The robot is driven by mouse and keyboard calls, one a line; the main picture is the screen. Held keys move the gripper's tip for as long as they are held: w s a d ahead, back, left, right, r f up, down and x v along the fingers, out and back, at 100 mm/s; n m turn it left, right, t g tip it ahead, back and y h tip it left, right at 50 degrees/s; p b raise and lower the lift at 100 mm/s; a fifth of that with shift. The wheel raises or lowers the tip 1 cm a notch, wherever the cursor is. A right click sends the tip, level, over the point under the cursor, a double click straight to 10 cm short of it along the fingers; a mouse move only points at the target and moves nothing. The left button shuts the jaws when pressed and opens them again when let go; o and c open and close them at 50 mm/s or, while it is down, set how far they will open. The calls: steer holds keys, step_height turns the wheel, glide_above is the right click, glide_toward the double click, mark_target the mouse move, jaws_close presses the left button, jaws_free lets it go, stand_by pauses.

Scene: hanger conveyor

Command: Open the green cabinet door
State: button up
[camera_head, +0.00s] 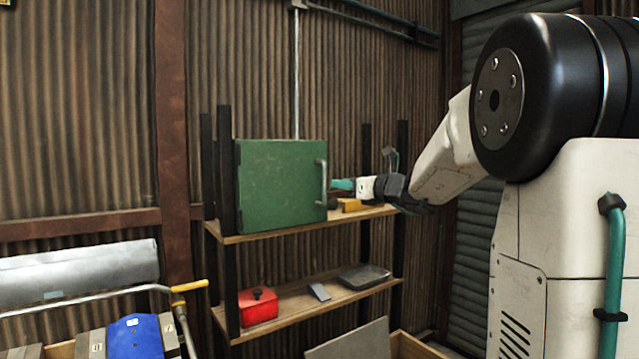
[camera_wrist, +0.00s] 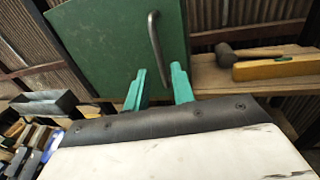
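The green cabinet (camera_head: 278,188) stands on the upper shelf, with its door shut. Its grey vertical bar handle (camera_head: 321,183) is on the right side of the door. My gripper (camera_head: 341,185) is to the right of the handle in the head view, with teal fingers pointing toward the cabinet. In the wrist view the green door (camera_wrist: 115,42) fills the upper left and the handle (camera_wrist: 158,48) runs down toward the gap between the two teal fingers (camera_wrist: 160,82). The fingers are apart with nothing clearly between them. I cannot tell whether they touch the handle.
A mallet and a yellow wooden block (camera_wrist: 277,67) lie on the upper shelf right of the cabinet. A red box (camera_head: 258,306) and flat grey items (camera_head: 363,276) are on the lower shelf (camera_head: 300,304). A cart with a blue item (camera_head: 136,338) stands front left.

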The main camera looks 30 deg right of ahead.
mark_target(325, 200)
steer(key=x, duration=0.7)
steer(key=shift+w+a, duration=0.1)
steer(key=shift+w, duration=0.15)
jaws_close()
